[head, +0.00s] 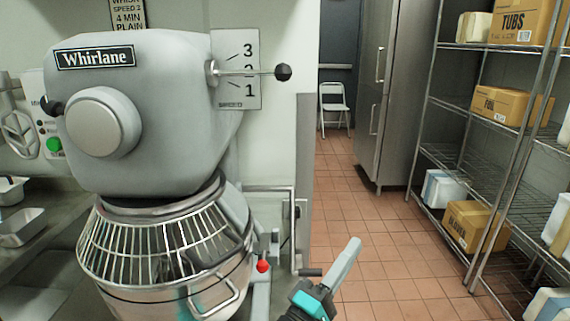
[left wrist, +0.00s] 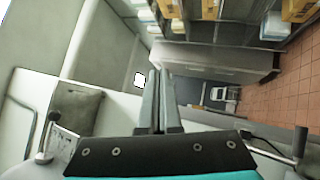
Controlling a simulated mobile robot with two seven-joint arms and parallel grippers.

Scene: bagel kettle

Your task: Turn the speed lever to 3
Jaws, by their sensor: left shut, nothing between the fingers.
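The speed lever (head: 250,72) is a thin metal rod with a black ball knob (head: 283,72) on the right side of the grey Whirlane mixer (head: 150,120). It lies about level, pointing right, across the 2 on the speed plate (head: 248,103). The 3 is above it and the 1 below. My left gripper (head: 353,243) is low, well below and right of the knob, apart from it, fingers pointing up and right. Its fingers are together and empty, also in the left wrist view (left wrist: 158,75). My right gripper is not in view.
The wire-guarded bowl (head: 165,245) stands below the mixer head. A red-knobbed lever (head: 262,266) and a dark-handled crank (head: 310,272) are near my left gripper. Wire shelves (head: 470,145) with boxes stand at right. A white chair (head: 334,107) is at the back; the tiled floor between is clear.

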